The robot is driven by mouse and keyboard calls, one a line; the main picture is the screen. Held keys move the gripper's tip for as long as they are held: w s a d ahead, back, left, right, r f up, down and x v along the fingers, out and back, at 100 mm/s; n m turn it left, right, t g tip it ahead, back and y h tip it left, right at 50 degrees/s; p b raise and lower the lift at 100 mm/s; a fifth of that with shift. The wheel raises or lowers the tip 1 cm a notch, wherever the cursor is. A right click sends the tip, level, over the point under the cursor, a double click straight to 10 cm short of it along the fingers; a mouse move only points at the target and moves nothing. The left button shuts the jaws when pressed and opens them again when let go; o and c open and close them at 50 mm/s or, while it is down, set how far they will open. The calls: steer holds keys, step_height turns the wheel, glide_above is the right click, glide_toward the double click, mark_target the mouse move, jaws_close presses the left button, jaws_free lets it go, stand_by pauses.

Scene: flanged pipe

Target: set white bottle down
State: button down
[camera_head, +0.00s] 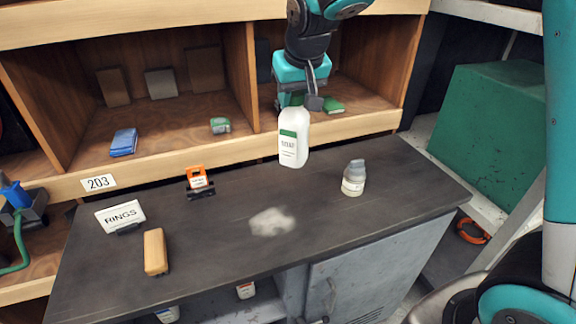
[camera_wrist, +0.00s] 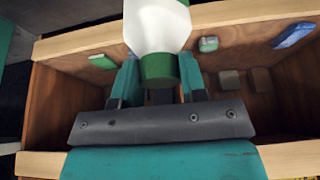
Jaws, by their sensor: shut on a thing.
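The white bottle (camera_head: 294,140) has a green label band and hangs upright from my gripper (camera_head: 302,98) in the head view. Its base appears to be above the dark countertop (camera_head: 225,225), near the counter's back edge. In the wrist view the bottle (camera_wrist: 158,28) shows its white body and green cap between the two fingers of my gripper (camera_wrist: 155,85). My gripper is shut on the bottle at its cap or neck end. Its exact height over the counter is hard to tell.
A small grey-capped jar (camera_head: 353,180) stands right of the bottle. A pale smear (camera_head: 272,221) marks the counter in front. An orange item (camera_head: 198,180), a RINGS sign (camera_head: 120,216) and a tan block (camera_head: 155,251) are left. Wooden shelves (camera_head: 180,155) rise behind.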

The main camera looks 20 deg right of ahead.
mark_target(294, 157)
step_height(294, 157, down, 15)
steer(key=p, duration=0.3)
steer(key=shift+f, duration=0.2)
steer(key=shift+f, duration=0.25)
steer(key=c, duration=0.7)
jaws_free()
steer(key=shift+r, duration=0.1)
steer(key=shift+r, duration=0.1)
